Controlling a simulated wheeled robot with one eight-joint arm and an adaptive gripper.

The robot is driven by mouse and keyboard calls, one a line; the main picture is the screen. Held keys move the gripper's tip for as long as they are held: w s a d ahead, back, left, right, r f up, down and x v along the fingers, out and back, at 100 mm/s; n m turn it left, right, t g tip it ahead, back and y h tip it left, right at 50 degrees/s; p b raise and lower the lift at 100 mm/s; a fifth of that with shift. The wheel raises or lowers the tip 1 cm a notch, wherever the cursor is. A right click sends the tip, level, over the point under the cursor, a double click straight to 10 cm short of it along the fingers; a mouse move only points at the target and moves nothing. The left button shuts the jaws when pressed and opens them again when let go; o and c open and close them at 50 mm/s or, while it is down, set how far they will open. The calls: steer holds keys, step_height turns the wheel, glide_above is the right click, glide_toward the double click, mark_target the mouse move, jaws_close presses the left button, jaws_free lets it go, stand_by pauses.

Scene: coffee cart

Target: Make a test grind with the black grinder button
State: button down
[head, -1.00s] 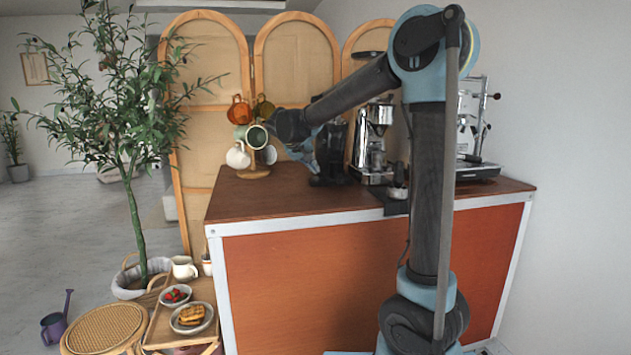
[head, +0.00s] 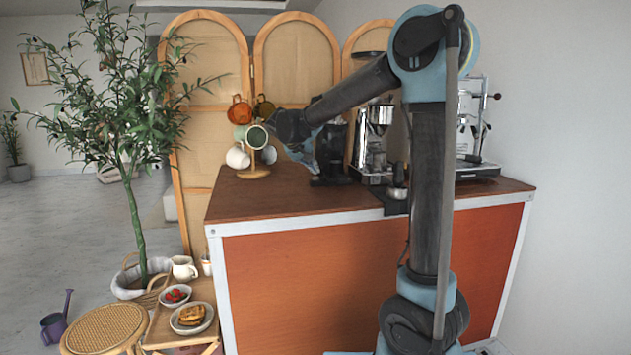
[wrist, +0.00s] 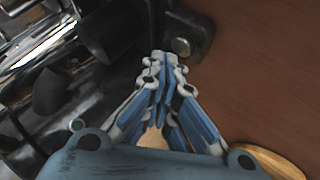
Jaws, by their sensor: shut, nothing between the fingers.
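The black grinder (head: 331,152) stands on the wooden counter, left of a chrome grinder. My gripper (head: 316,170) is at its left side, low, close to its base. In the wrist view my gripper (wrist: 162,60) is shut and empty, with its fingertips together. Just beyond the tips is a dark base plate with a round metallic button (wrist: 181,46). The tips look very near the button, but I cannot tell whether they touch. The head view does not show the button clearly.
A mug tree with several mugs (head: 238,157) stands left of my gripper. The chrome grinder (head: 373,140) and an espresso machine (head: 474,125) stand to the right. The front left of the counter (head: 265,200) is clear.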

steer(key=shift+f, duration=0.75)
stand_by(1.0)
steer(key=shift+r, duration=0.9)
steer(key=shift+f, duration=0.2)
steer(key=shift+f, duration=0.25)
steer(key=shift+f, duration=0.45)
stand_by(1.1)
steer(key=shift+r, duration=0.9)
